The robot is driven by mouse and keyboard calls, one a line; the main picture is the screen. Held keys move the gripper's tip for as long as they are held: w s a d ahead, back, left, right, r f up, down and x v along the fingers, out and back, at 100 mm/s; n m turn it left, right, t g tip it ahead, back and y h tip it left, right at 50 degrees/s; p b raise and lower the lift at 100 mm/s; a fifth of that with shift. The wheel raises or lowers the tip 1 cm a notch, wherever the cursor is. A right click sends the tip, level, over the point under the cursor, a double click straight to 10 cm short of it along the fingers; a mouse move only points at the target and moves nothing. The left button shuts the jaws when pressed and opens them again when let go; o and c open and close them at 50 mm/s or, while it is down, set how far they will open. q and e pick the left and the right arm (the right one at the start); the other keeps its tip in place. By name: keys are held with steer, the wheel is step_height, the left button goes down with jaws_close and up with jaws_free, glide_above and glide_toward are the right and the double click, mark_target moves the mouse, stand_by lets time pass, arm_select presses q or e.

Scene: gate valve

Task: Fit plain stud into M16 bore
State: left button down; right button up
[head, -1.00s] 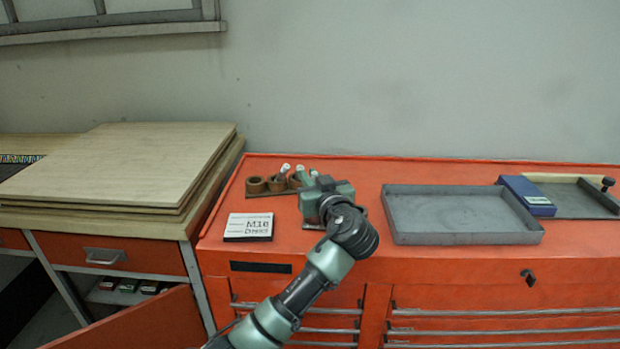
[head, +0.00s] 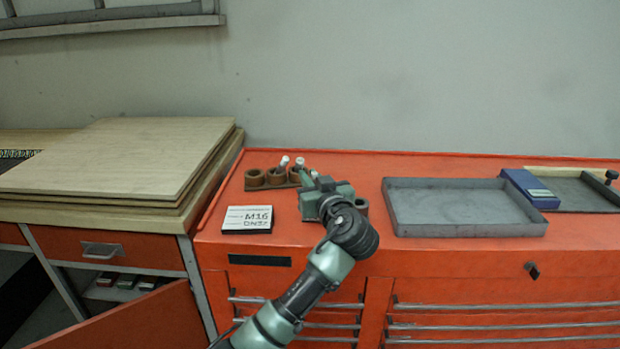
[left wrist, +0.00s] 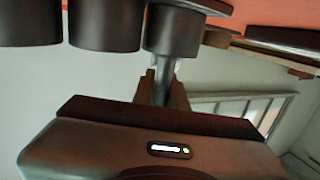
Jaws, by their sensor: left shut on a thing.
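My left gripper (head: 310,174) is over the right end of a row of brown ring-shaped bores (head: 255,179) on the orange bench. In the left wrist view its two fingers (left wrist: 164,92) are shut on a grey metal stud (left wrist: 162,72). The stud's far end meets a dark cylindrical bore piece (left wrist: 172,32); I cannot tell how deep it sits. Two light-topped studs (head: 284,162) show near the row in the head view. A white card (head: 247,220) reading M16 lies in front. My right gripper is out of view.
A grey tray (head: 465,229) lies to the right, with a blue box (head: 528,188) beside it. Stacked boards (head: 110,160) lie on the left bench. Orange bench top is clear in front of the tray.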

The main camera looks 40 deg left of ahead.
arm_select(q)
steer(key=shift+f+b, duration=0.65)
steer(key=shift+f, duration=0.05)
steer(key=c, duration=1.3)
jaws_free()
steer(key=shift+r, duration=0.1)
steer(key=shift+c, duration=0.2)
steer(key=b+v, duration=0.1)
steer(key=v, duration=0.6)
steer(key=shift+s+d, duration=0.3)
steer(key=shift+d, duration=0.05)
